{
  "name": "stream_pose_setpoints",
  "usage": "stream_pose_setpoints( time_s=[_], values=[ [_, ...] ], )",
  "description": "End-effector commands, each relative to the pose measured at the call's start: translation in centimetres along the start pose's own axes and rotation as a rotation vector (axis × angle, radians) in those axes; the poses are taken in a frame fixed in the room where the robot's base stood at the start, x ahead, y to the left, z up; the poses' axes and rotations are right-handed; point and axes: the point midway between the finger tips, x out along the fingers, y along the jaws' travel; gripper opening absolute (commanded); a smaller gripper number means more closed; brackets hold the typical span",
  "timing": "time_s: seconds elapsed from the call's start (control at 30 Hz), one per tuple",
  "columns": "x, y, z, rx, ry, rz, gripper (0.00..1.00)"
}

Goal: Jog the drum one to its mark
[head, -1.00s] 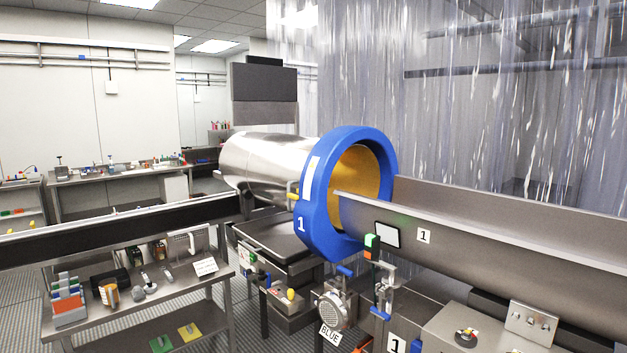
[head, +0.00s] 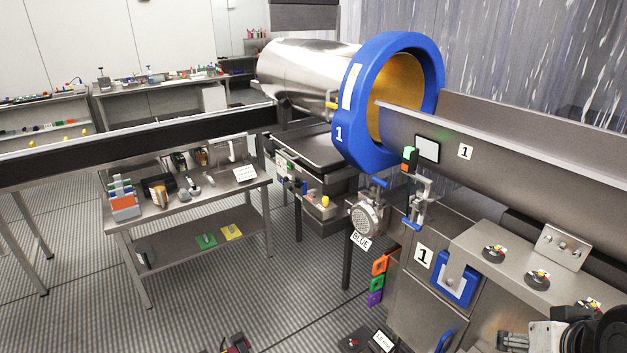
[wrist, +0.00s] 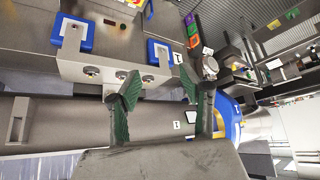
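Drum one is a steel cylinder (head: 300,70) with a thick blue ring marked 1 (head: 346,145) and a yellow inside. A white strip (head: 352,86) runs on the ring, and a small yellow pointer (head: 331,104) sits beside the ring's left edge. The blue ring also shows in the wrist view (wrist: 227,108), partly behind my gripper. My gripper (wrist: 160,88) is open and empty, its two green-padded fingers wide apart. In the wrist view it is over the steel console (wrist: 105,73), whose round controls (wrist: 120,78) lie just beyond the fingertips.
A long steel trough (head: 560,165) runs right from the drum. A small screen (head: 428,149) and a green-topped stack light (head: 409,153) stand before it. The console marked 1 carries several dark dials (head: 493,253). A tool bench (head: 150,211) stands left; open floor lies between.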

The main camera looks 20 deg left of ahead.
Motion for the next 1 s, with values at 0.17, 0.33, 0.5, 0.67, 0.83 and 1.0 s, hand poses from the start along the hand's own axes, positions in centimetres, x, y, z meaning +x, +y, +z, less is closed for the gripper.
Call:
stream_pose_setpoints(
  time_s=[0.17, 0.33, 0.5, 0.67, 0.83, 1.0],
  values=[
    [0.0, 0.0, 0.0, 0.0, 0.0, 0.0, 0.39],
    [0.4, 0.0, 0.3, 0.0, 0.0, 0.0, 0.16],
    [2.2, 0.0, 1.6, 0.0, 0.0, 0.0, 0.0],
    [5.1, 0.0, 3.6, 0.0, 0.0, 0.0, 0.0],
    [8.5, 0.0, 6.1, 0.0, 0.0, 0.0, 0.0],
    [10.8, 0.0, 7.7, 0.0, 0.0, 0.0, 0.0]
  ],
)
